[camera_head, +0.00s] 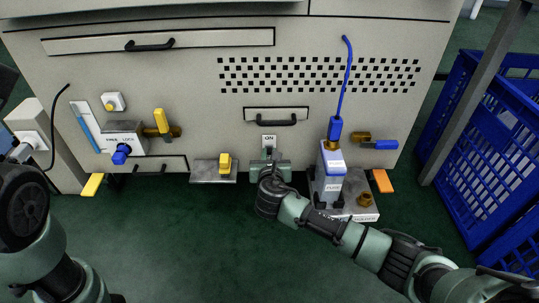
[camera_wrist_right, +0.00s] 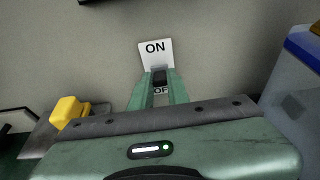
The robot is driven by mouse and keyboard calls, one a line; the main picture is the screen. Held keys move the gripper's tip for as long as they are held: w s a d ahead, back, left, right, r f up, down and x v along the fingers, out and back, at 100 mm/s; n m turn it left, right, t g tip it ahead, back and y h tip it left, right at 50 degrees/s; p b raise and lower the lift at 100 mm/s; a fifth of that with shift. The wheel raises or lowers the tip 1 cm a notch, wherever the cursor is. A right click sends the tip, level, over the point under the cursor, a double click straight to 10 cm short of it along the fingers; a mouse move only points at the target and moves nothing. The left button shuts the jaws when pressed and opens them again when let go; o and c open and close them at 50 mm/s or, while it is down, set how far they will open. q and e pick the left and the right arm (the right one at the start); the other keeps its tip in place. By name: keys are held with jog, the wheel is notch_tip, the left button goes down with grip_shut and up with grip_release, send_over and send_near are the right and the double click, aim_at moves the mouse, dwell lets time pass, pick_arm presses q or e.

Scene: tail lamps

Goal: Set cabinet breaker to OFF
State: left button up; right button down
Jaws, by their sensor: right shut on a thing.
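The cabinet breaker shows in the right wrist view as a white plate (camera_wrist_right: 156,52) marked ON, with a dark lever (camera_wrist_right: 159,77) just below that word. A second marking, partly hidden, reads "OF" lower down. In the head view the ON plate (camera_head: 269,139) is on the cabinet front, low and near the middle. My right gripper (camera_head: 269,156) is in front of it; in the wrist view its two green fingers (camera_wrist_right: 160,82) are shut on the lever. My left arm is at the lower left; its gripper (camera_head: 20,153) shows only in part, and its jaws are unclear.
A yellow-knobbed block (camera_head: 225,163) is just left of the right gripper. A blue-topped grey box (camera_head: 331,165) with a blue cable stands close on its right. A blue crate (camera_head: 480,150) and a grey post are farther right. Green floor in front is clear.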

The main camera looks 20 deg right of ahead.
jog(key=shift+f+t+h+b, duration=0.4)
jog(key=shift+f+t+b, duration=0.25)
jog(key=shift+t+b, duration=1)
jog(key=shift+f+t+h+b, duration=0.4)
jog(key=shift+f+t+b, duration=0.3)
jog(key=shift+t+b, duration=0.9)
jog(key=shift+f+t+h+b, duration=0.4)
jog(key=shift+f+t+b, duration=0.45)
jog(key=shift+b, duration=1.35)
jog(key=shift+r+t, duration=0.2)
jog(key=shift+t, duration=0.1)
jog(key=c, duration=1.4)
grip_release()
jog(key=shift+o, duration=0.2)
